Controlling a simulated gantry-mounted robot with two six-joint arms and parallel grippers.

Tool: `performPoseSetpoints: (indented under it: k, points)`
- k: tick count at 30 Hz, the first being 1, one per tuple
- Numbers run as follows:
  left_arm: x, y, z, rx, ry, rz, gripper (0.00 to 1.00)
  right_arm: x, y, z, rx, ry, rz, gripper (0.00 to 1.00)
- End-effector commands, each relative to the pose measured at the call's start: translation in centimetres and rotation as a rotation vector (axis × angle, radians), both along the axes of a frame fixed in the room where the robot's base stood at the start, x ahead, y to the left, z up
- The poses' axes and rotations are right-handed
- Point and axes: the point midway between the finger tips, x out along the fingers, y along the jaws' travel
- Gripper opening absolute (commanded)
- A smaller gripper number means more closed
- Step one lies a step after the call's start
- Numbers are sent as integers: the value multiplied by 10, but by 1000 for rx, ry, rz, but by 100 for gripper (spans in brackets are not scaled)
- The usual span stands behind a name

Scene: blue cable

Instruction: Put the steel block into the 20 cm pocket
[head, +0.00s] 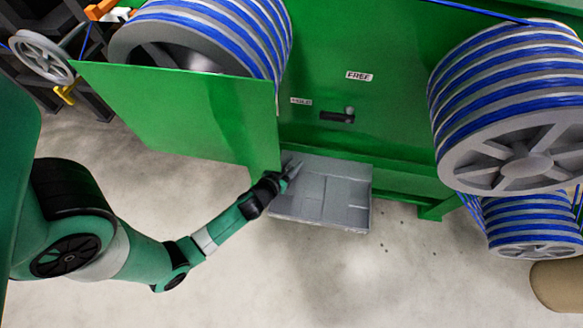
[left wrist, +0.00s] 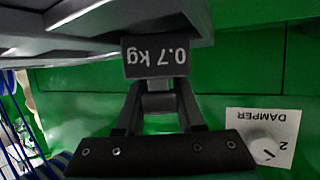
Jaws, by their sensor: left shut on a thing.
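My left gripper (head: 291,171) reaches in from the left, over the left part of a grey tray (head: 338,205) with low walls and divided sections. In the left wrist view the left gripper's fingers (left wrist: 155,90) close together on a dark grey block (left wrist: 155,57), whose face reads "0.7 kg" upside down. The block lies against grey surfaces with ledges (left wrist: 60,40). I cannot tell whether it rests on them or hangs clear. In the head view the block cannot be told apart from the gripper and tray. No 20 cm marking is readable. My right gripper is not in view.
A green machine (head: 390,110) stands behind the tray, with a green panel (head: 180,115) jutting out beside my arm. Blue-cable drums (head: 520,85) stand at the right and upper left. A "DAMPER" dial (left wrist: 263,145) is near the gripper. The floor (head: 350,285) in front is clear.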

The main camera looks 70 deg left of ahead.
Motion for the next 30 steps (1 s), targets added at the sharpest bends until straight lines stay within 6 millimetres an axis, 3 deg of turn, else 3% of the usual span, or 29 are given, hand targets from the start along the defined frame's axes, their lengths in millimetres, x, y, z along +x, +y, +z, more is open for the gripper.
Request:
performPoseSetpoints:
  k: [3, 4, 8, 22, 30]
  points:
    - [-6, -1, -9, -15, 22, 9, 0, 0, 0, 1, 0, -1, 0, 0]
    - [-7, -1, -11, -18, 27, 11, 43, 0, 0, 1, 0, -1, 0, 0]
    - [-7, -1, -11, -18, 28, 11, 66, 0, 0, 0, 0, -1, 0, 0]
    - [-10, -3, -10, -18, 28, 11, 67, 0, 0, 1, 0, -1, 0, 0]
    - [-46, -33, 12, -14, 25, 4, 67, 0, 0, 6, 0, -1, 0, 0]
